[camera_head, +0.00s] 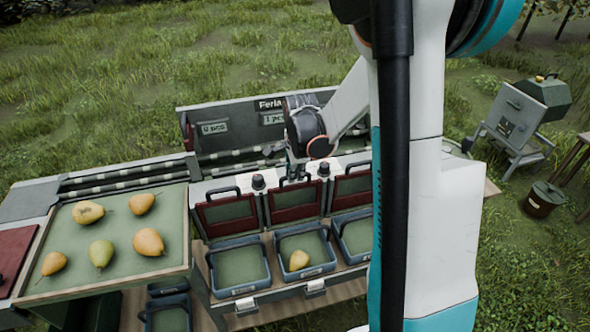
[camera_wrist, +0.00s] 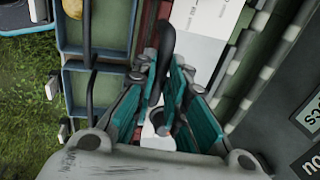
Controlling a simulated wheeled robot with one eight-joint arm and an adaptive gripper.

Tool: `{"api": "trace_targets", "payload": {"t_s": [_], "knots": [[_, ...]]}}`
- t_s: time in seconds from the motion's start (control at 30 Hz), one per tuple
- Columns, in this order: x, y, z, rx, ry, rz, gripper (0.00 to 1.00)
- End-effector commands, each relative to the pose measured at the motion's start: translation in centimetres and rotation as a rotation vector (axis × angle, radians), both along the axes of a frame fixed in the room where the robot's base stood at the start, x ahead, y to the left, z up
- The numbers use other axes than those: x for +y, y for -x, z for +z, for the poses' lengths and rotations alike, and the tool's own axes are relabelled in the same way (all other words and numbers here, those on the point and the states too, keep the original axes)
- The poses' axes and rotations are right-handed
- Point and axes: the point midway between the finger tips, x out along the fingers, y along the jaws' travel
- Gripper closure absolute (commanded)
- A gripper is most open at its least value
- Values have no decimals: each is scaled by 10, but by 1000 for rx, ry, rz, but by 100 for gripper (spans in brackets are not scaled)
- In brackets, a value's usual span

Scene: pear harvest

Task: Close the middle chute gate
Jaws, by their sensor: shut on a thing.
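The middle chute gate (camera_head: 295,203) is a dark red panel in the chute front, between two similar gates, with a black handle on top. My gripper (camera_head: 296,178) is at the top of this gate, at its handle. In the wrist view, my gripper's teal-padded fingers (camera_wrist: 164,80) are close together around the black handle (camera_wrist: 167,40), part of which shows beyond the fingertips. The fingers and wrist hide part of the handle. How far the gate is raised or lowered is hard to tell.
The left gate (camera_head: 229,213) and right gate (camera_head: 352,188) stand close on either side, with black handles. Blue bins sit below; the middle bin holds a pear (camera_head: 299,260). A sorting tray (camera_head: 115,285) with several pears is at left. The lettered back panel (camera_head: 225,145) rises behind.

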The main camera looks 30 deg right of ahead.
Motion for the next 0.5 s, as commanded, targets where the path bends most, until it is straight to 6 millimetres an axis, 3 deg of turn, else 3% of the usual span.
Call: {"api": "trace_targets", "payload": {"t_s": [0.27,0.3,0.37,0.4,0.5], "knots": [[1,3,-3,6,-2,0,100],[1,3,-4,6,-2,0,85],[1,3,-4,6,-2,0,71],[1,2,-3,6,-2,0,67],[1,2,-3,5,-1,0,67]]}}
